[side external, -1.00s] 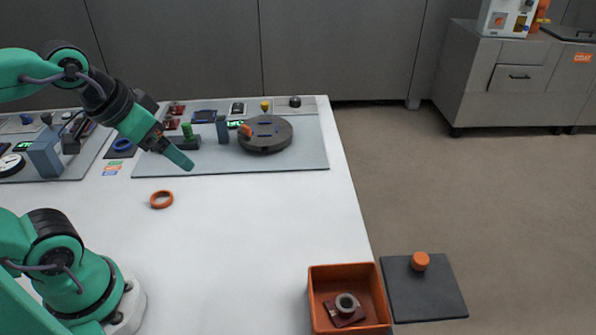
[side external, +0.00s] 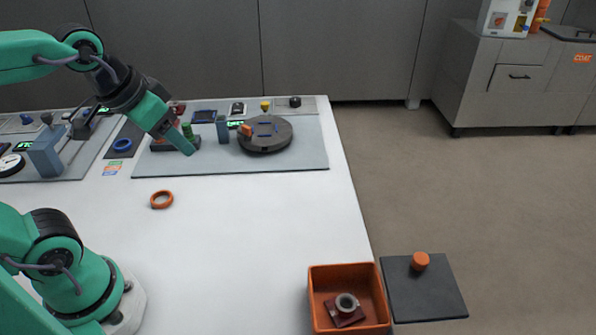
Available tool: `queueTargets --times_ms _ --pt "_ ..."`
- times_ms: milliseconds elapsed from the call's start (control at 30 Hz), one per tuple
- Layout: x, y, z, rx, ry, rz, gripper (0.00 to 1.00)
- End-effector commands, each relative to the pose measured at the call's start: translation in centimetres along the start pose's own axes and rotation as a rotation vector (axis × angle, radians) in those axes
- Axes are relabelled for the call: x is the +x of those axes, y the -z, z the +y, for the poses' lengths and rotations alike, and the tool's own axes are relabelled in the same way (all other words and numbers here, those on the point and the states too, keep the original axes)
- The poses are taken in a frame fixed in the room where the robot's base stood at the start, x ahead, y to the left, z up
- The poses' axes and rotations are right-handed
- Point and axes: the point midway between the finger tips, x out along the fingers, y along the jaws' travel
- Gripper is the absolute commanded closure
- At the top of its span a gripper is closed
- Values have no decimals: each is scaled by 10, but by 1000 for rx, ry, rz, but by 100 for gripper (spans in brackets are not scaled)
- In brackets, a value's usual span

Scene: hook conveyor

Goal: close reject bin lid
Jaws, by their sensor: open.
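The reject bin (side external: 318,294) is an open orange box at the table's front right edge. A grey ring-shaped part (side external: 347,303) and a dark red flat piece (side external: 338,318) lie inside it. The lid (side external: 425,289) is a dark grey square plate with an orange knob (side external: 420,261). It lies swung open to the right of the bin, beyond the table edge. My gripper (side external: 190,150) is open, with nothing seen in it, in the air over the back left of the table, far from the lid. Only one finger shows clearly.
An orange ring (side external: 161,200) lies on the white table. A grey mat (side external: 300,163) at the back carries a dark round turntable (side external: 266,143), a grey block (side external: 222,130) and small devices. The table between the mat and the bin is mostly clear.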

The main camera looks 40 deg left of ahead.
Motion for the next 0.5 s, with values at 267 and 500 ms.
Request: queueTargets --times_ms 267,500 --pt "0 53 30 67 -41 -66 52" --pt "9 97 66 129 -71 -127 52"
